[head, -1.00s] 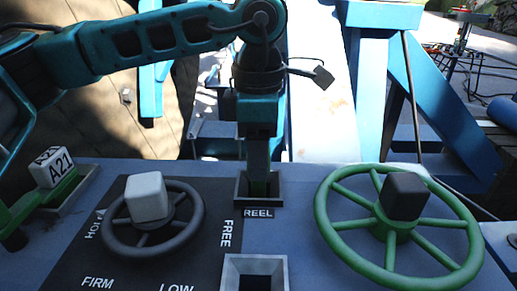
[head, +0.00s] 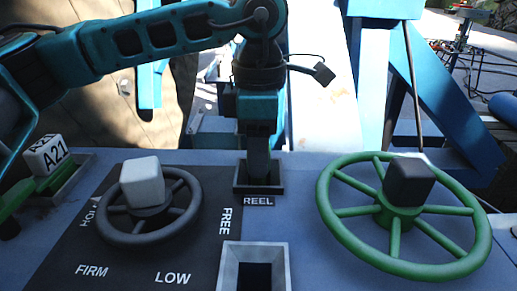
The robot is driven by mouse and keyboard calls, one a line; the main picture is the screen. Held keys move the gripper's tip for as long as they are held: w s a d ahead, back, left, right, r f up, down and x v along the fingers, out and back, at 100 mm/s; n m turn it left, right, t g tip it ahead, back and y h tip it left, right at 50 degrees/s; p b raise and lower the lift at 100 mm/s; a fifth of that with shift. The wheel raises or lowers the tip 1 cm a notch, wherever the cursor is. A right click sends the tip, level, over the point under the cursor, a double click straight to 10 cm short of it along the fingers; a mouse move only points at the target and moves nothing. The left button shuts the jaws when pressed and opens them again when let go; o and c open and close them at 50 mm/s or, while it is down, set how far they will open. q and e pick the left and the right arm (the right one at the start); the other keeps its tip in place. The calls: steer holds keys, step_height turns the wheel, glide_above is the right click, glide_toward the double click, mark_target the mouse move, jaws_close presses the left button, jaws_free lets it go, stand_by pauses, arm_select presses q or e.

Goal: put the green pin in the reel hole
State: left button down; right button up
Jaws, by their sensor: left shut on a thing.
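The reel hole is a dark square-framed socket (head: 243,189) at the upper middle of the blue console, just behind the "REEL" label. My left gripper (head: 258,172) points straight down over it, its fingers reaching within the socket's frame. It is shut, and what it holds is hidden by the fingers and the socket rim. I cannot make out the green pin now, nor how deep it sits. My right gripper is not in view.
A grey handwheel (head: 188,222) with a pale block knob stands left, a large green handwheel (head: 330,215) right. An empty square socket (head: 229,268) is at the front. A white A21 block (head: 47,155) sits far left. Blue beams stand behind.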

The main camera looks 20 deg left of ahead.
arm_select(q)
steer(key=c, duration=0.5)
jaws_free()
step_height(320, 180, up, 13)
steer(key=shift+p, duration=0.4)
